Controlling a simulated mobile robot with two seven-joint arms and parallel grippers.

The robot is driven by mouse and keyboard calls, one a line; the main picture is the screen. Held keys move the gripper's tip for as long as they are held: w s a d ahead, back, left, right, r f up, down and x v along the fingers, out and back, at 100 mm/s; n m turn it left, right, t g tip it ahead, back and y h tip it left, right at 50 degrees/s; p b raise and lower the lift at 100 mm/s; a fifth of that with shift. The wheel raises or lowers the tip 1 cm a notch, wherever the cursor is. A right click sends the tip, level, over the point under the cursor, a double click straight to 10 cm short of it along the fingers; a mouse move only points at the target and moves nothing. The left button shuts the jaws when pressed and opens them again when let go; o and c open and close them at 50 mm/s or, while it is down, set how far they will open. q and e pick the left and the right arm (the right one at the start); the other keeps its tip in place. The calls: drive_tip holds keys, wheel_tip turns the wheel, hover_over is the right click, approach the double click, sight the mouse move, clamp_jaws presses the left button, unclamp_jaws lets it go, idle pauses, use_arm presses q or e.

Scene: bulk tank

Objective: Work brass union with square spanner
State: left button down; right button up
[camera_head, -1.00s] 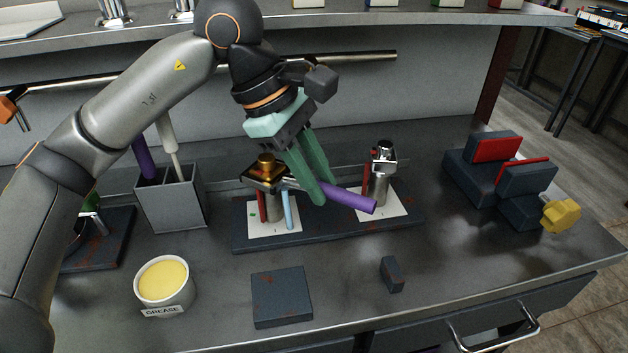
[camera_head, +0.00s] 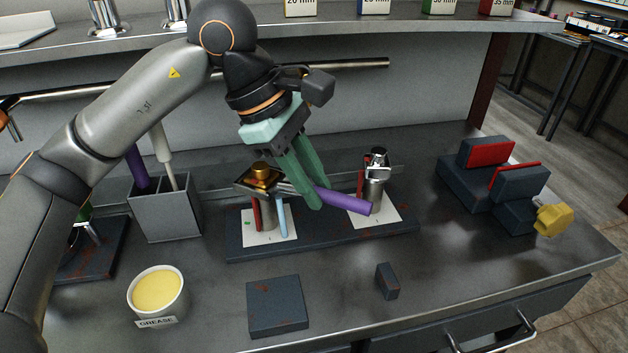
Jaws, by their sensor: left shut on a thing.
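The brass union (camera_head: 260,173) sits on top of the left post on a dark base plate. My left gripper (camera_head: 315,201) is shut on the purple-handled square spanner (camera_head: 343,202). The spanner's head (camera_head: 257,185) is at the brass union and looks to be around or against it; the exact fit is too small to tell. The purple handle points right and towards the front, its end close to the second post (camera_head: 376,185), which carries a chrome fitting (camera_head: 377,160). My right gripper is not in view.
A grey holder (camera_head: 166,212) with a purple and a white handle stands left. A grease pot (camera_head: 157,291), a flat dark block (camera_head: 277,306) and a small block (camera_head: 387,281) lie in front. A vice (camera_head: 490,185) with a yellow knob (camera_head: 553,219) is at right.

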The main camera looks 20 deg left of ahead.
use_arm(q)
drive_tip(key=shift+r+p, duration=0.8)
drive_tip(key=shift+r, duration=0.45)
drive_tip(key=shift+r+p, duration=1.6)
drive_tip(key=shift+r, duration=0.55)
